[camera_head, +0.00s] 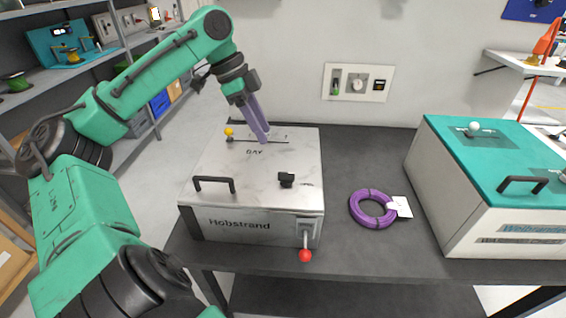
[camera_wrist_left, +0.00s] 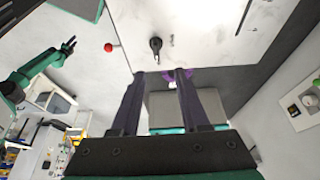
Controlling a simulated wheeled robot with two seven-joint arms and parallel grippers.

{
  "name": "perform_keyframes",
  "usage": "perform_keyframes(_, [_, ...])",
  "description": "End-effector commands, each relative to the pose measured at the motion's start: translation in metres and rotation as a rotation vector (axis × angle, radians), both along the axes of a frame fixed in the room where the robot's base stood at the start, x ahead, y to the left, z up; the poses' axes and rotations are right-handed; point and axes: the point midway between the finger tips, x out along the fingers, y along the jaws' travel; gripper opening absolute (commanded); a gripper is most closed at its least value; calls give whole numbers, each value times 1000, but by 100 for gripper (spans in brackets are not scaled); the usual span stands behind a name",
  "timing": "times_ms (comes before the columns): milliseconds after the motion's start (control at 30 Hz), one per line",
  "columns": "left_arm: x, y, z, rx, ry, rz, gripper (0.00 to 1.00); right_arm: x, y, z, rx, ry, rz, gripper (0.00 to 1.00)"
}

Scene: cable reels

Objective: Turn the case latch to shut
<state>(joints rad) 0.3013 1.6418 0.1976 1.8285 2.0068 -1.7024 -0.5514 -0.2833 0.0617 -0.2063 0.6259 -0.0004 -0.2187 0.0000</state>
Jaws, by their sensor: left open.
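The silver-white case (camera_head: 215,160) marked Hobstrand stands on the dark table. A black knob-like fitting (camera_head: 287,180) sits on its lid near the front right. A red-ball lever (camera_head: 305,255) hangs at its front face. I cannot tell which of these is the latch. My left gripper (camera_head: 264,138) is open and empty, pointing down at the rear of the lid. In the left wrist view its fingers (camera_wrist_left: 160,74) are apart, with the black fitting (camera_wrist_left: 155,46) and red ball (camera_wrist_left: 108,47) beyond them. My right gripper (camera_wrist_left: 68,44) is small at the left; its jaws are unclear.
A yellow knob (camera_head: 229,132) stands at the lid's back left, and a black handle (camera_head: 214,183) at its front left. A purple cable coil (camera_head: 372,208) with a tag lies right of the case. A teal-topped case (camera_head: 440,150) stands farther right.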

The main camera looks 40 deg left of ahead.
Motion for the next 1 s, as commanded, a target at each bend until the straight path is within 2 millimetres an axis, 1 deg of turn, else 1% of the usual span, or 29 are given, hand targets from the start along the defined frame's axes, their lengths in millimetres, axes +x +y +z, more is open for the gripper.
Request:
perform_keyframes(33, [2,-4,-15,-2,2,-3,45,-4,-5,-8,-7,7,0,45])
perform_keyframes(167, [10,-15,-48,-2,4,-3,45,-22,-19,-20,-26,33,0,45])
perform_keyframes(233, [14,-21,-64,-2,4,-3,45,-28,-24,-22,-33,44,-2,45])
perform_keyframes(267, [16,-23,-72,-1,5,-3,45,-28,-25,-24,-36,45,-2,45])
perform_keyframes(333, [20,-29,-86,0,5,-2,45,-27,-26,-20,-36,43,-2,45])
perform_keyframes(400, [23,-33,-100,-1,5,-2,45,-23,-25,-19,-35,36,-2,45])
perform_keyframes(467, [26,-37,-106,-3,3,0,45,-18,-22,-12,-31,28,-2,45])
perform_keyframes(600, [30,-41,-119,-2,0,1,45,-11,-15,-9,-20,16,-3,45])
perform_keyframes(700, [30,-41,-122,0,0,0,45,-12,-10,-10,-14,17,-4,45])
perform_keyframes(833, [30,-41,-122,0,0,0,45,-13,-9,-11,-12,19,-3,45])
perform_keyframes(867, [30,-41,-122,0,0,0,37,-13,-9,-11,-12,19,-3,45])
perform_keyframes(900, [30,-41,-122,0,0,0,22,-13,-9,-11,-12,20,-2,45])
perform_keyframes(967, [30,-41,-122,0,0,0,0,-13,-9,-11,-12,20,-2,45])
perform_keyframes(1000, [30,-41,-122,0,0,0,0,-13,-9,-11,-13,20,-2,45])
